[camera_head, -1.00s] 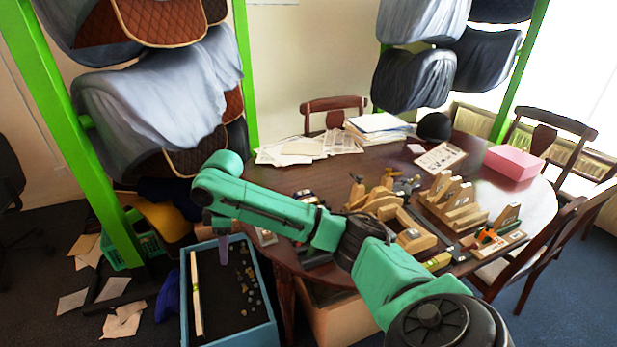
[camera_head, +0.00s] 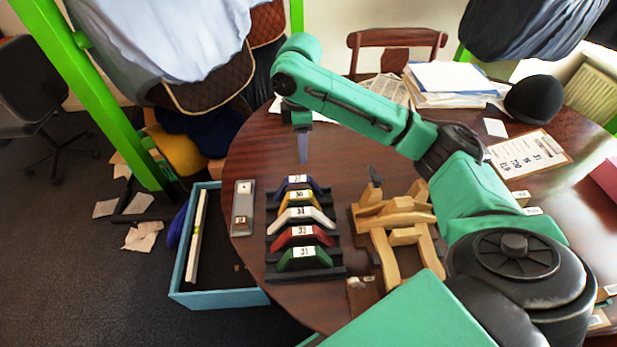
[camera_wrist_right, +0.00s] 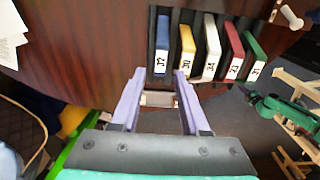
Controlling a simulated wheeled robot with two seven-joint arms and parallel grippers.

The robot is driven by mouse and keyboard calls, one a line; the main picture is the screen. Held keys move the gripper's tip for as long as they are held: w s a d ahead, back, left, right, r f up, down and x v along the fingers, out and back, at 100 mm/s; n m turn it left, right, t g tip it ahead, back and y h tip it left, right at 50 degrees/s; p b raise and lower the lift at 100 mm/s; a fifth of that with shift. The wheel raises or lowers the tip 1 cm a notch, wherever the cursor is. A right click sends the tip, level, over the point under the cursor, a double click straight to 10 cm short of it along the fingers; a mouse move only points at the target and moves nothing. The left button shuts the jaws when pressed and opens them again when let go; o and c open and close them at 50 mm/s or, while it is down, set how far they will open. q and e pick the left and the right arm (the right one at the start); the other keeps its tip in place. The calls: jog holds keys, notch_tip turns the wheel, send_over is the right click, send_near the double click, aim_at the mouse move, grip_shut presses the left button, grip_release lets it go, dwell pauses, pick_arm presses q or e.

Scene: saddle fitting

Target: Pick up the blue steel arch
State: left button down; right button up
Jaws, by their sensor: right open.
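The blue steel arch (camera_head: 297,185) stands at the far end of a row of arches in a dark rack (camera_head: 333,272) on the table. It has a white number label. It also shows in the right wrist view (camera_wrist_right: 162,36), at the left end of the row. My right gripper (camera_head: 303,148) is open and points down just beyond the blue arch, apart from it. In the wrist view its purple fingers (camera_wrist_right: 160,78) are spread with nothing gripped, and the arch lies ahead of them. My left gripper is out of view.
Yellow (camera_head: 300,200), white (camera_head: 302,218), red (camera_head: 302,237) and green (camera_head: 304,258) arches follow in the rack. A grey labelled block (camera_head: 242,208) lies left of it. Wooden pieces (camera_head: 400,225) stand right. A blue-rimmed bin (camera_head: 222,298) is below the table edge.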

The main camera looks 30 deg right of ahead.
aim_at(301, 179)
jog(key=f, duration=0.2)
jog(key=a+f, duration=0.1)
jog(key=f, duration=0.1)
jog(key=shift+s+a, duration=0.15)
jog(key=shift+a, duration=0.05)
jog(key=f, duration=0.2)
jog(key=d, duration=0.1)
jog(key=shift+w+f+p, duration=0.25)
jog(key=shift+f+p, duration=0.1)
jog(key=shift+f, duration=0.05)
notch_tip(301, 179, down, 4)
jog(key=shift+s+a+f+p, duration=0.1)
jog(key=shift+s+a+p, duration=0.05)
jog(key=shift+p, duration=0.2)
jog(key=shift+f, duration=0.1)
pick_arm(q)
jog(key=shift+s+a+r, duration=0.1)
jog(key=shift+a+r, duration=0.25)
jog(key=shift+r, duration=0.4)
pick_arm(e)
grip_shut()
